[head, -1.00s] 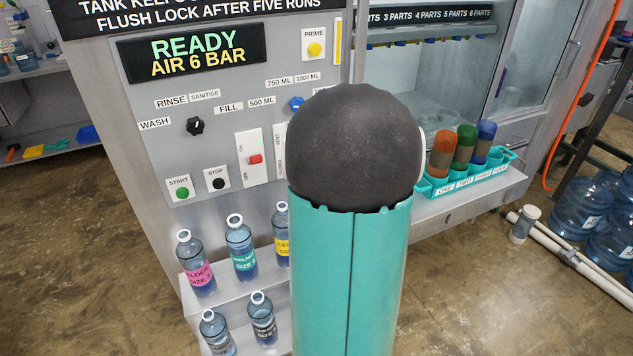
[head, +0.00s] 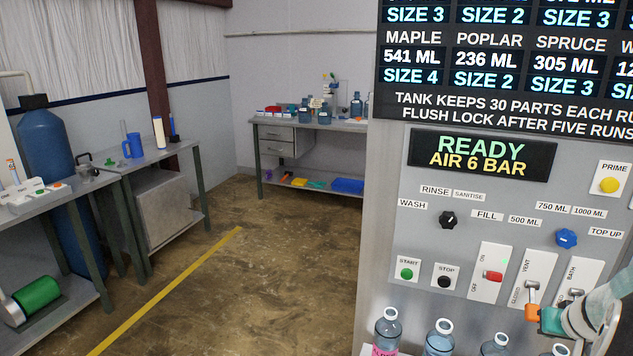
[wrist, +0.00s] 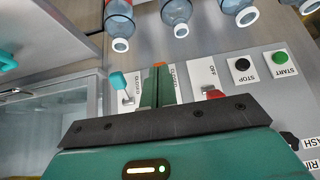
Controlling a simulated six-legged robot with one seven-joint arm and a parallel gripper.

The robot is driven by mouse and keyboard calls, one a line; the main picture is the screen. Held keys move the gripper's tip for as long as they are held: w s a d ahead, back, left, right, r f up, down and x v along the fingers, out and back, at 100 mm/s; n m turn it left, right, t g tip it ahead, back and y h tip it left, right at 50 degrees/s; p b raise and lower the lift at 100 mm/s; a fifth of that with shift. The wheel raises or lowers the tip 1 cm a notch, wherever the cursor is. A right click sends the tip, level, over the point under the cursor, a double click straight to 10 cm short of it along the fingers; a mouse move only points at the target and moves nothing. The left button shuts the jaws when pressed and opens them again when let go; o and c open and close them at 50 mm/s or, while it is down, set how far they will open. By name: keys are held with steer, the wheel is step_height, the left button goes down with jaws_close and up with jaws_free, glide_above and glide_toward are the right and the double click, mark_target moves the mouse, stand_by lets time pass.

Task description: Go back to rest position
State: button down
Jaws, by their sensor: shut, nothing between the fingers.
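My gripper (head: 536,313) is at the lower right of the head view, by the lower part of the grey control panel (head: 440,225). It is shut and empty. Its fingers (wrist: 158,85) also show in the wrist view, pressed together in front of the vent switch plate (head: 540,268). The teal-knobbed lever (wrist: 118,81) is just left of the fingers there, and the red fill switch (wrist: 214,92) is to their right. I cannot tell whether the fingertips touch the panel. Most of my arm is outside the head view.
Several bottles (head: 440,340) stand below the panel, close to my gripper. They hang at the top of the wrist view (wrist: 176,14). The floor (head: 270,265) to the left is open, with a yellow line (head: 170,287). Workbenches (head: 150,155) stand at the left and back.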

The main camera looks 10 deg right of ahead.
steer(key=w+a+r+n+y, duration=0.15)
steer(key=a+r, duration=0.25)
steer(key=a, duration=0.8)
steer(key=w+a+r+n+y, duration=0.15)
steer(key=a+r, duration=0.25)
steer(key=a, duration=0.8)
steer(key=s+a+r+n, duration=0.1)
steer(key=s+a, duration=0.5)
steer(key=a, duration=0.3)
steer(key=s+a+r+n, duration=0.1)
steer(key=s+a, duration=0.4)
steer(key=a, duration=0.5)
steer(key=shift+s+n+g, duration=0.3)
steer(key=shift+s+n, duration=0.05)
steer(key=shift+n, duration=0.15)
